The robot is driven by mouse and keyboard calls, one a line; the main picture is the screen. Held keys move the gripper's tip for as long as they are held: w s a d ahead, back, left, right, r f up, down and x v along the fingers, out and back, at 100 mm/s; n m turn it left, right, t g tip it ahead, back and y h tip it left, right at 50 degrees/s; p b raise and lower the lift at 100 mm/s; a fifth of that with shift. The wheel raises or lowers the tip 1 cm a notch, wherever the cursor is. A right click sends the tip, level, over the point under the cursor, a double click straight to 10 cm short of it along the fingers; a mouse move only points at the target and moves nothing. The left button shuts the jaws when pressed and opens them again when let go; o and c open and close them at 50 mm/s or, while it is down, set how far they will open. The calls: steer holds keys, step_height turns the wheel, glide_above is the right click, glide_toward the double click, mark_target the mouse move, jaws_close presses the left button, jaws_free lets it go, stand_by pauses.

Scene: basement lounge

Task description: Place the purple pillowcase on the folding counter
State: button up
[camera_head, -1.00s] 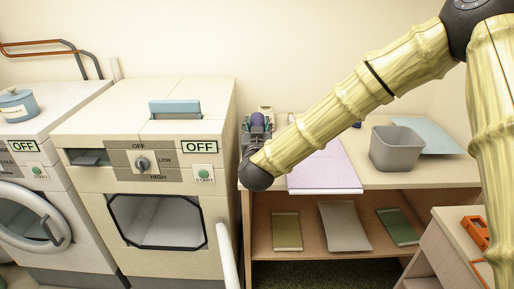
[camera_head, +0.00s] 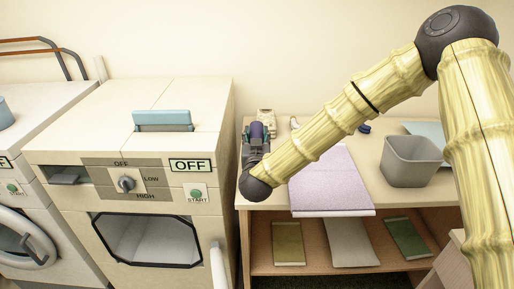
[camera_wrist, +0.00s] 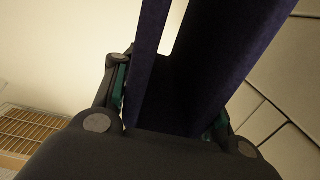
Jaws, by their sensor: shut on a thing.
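My gripper (camera_head: 256,147) is shut on a dark purple cloth, the purple pillowcase (camera_head: 257,130), above the left end of the folding counter (camera_head: 272,196). In the wrist view the pillowcase (camera_wrist: 240,60) hangs as dark folds between the fingers of my gripper (camera_wrist: 172,95). Most of the cloth is hidden behind my arm and gripper in the head view. I cannot tell whether it touches the counter. The counter is a light wood top with an open shelf below.
A lavender cloth (camera_head: 330,186) lies on the counter and reaches its front edge. A grey bin (camera_head: 411,162) stands to its right. Small items stand at the back. Folded cloths (camera_head: 288,243) lie on the shelf.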

steer(key=shift+s+d+r, duration=0.1)
steer(key=shift+s, duration=0.25)
steer(key=shift+f, duration=0.35)
steer(key=shift+f+p, duration=0.4)
steer(key=shift+f, duration=1.4)
steer(key=o, duration=1.4)
steer(key=shift+c, duration=0.2)
steer(key=s+b, duration=0.3)
steer(key=s, duration=0.9)
